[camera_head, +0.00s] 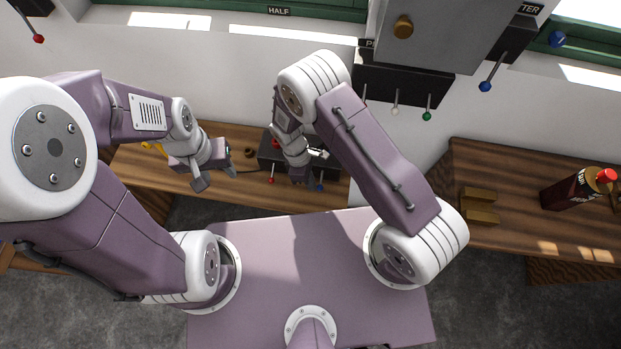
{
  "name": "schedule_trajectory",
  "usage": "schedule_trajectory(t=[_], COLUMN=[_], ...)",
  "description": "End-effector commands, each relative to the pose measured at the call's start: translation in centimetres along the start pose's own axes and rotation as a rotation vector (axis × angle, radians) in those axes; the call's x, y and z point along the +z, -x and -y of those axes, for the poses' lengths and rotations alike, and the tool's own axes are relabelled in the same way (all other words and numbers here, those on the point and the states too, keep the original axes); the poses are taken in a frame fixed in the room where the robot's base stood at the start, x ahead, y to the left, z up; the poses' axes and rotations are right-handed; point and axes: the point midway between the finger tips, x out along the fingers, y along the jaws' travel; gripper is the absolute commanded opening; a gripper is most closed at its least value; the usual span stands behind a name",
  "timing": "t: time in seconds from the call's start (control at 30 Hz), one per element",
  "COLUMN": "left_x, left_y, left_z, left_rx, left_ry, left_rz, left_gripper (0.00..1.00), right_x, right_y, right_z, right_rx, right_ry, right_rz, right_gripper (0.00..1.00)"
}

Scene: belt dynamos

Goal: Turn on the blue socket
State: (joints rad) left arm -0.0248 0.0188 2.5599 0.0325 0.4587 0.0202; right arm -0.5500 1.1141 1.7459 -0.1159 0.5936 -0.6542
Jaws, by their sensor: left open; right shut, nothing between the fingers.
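No socket is plainly readable in this view. A dark box (268,153) on the bench has a lever with a red knob (271,180) and one with a blue knob (320,188). My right gripper (299,178) hangs in front of this box, just left of the blue knob. It is shut with nothing held; whether it touches the box or lever is unclear. It and my arm hide much of the box. My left gripper (216,180) is open and empty over the bench, left of the box. Another blue-knobbed lever (485,86) hangs from a wall unit at upper right.
The wooden bench (150,165) runs along the wall. A further blue knob (557,39) is at upper right.

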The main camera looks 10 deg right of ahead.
Motion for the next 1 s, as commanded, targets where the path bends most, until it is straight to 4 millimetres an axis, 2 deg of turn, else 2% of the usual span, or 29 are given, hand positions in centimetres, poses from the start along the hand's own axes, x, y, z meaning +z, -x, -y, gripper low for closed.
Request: schedule_trajectory(t=[0.13,1.0], left_x=[-0.06,-0.07], left_y=[0.67,0.75], left_z=[-0.01,-0.01], left_rx=[0.000,0.000], left_ry=[0.000,0.000], left_rz=[0.000,0.000], left_gripper=[0.47,0.47], right_x=[0.18,0.45], right_y=[0.45,1.05], right_z=[-0.07,-0.15], right_rx=[-0.076,-0.073], right_ry=[0.020,0.024], right_rz=[0.001,0.005], right_gripper=[0.00,0.00])
